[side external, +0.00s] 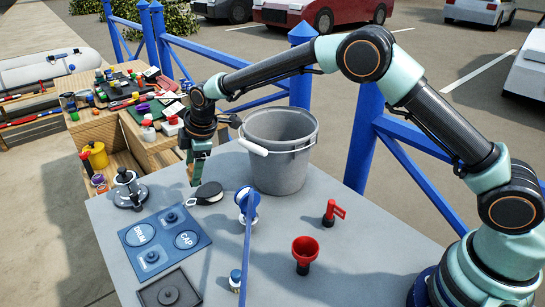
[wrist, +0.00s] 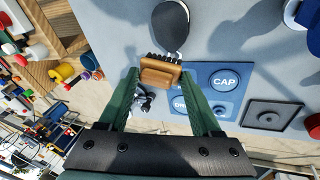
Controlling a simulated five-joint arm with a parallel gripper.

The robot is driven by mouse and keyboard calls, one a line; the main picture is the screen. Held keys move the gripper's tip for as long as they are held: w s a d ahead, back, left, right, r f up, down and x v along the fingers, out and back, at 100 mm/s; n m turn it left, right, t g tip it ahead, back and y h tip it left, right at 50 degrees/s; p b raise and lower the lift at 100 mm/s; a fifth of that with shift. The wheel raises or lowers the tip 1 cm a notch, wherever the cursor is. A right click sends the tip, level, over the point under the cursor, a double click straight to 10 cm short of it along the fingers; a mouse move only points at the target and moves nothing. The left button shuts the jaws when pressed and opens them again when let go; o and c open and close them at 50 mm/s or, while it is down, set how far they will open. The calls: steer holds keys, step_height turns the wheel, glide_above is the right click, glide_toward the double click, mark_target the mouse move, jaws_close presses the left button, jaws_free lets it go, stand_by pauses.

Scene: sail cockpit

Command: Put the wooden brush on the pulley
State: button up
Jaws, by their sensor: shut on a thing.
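The wooden brush (wrist: 160,76), a small brown block with dark bristles, is between the fingertips of my gripper (wrist: 160,72) in the wrist view. My gripper is shut on it. In the side view my gripper (side external: 193,180) points down over the table's far left edge; the brush cannot be made out there. The pulley (side external: 207,193), a dark rounded block with a pale edge, lies on the table just right of my gripper. It also shows in the wrist view (wrist: 170,25), beyond the bristles and very near them; whether they touch I cannot tell.
A grey bucket (side external: 280,165) stands right of the pulley. A metal winch (side external: 128,188) stands to the left, a blue panel (side external: 150,243) in front. A blue-handled tool (side external: 247,235), red funnel (side external: 305,250) and red fitting (side external: 331,213) stand nearer. Wooden bins lie beyond the edge.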

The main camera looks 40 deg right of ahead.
steer(key=shift+f, duration=2.3)
steer(key=o, duration=1.4)
steer(key=shift+f, duration=0.1)
steer(key=shift+c, duration=0.2)
steer(key=v, duration=1.2)
steer(key=s+d+r+m+t, duration=0.1)
steer(key=s+d+r+m, duration=0.6)
steer(key=s+d+r, duration=0.3)
steer(key=s+d+m+h, duration=0.1)
steer(key=s+d+m, duration=0.7)
steer(key=s, duration=0.7)
steer(key=shift+d+f+t, duration=0.4)
steer(key=shift+d+f, duration=0.1)
steer(key=shift+d, duration=0.3)
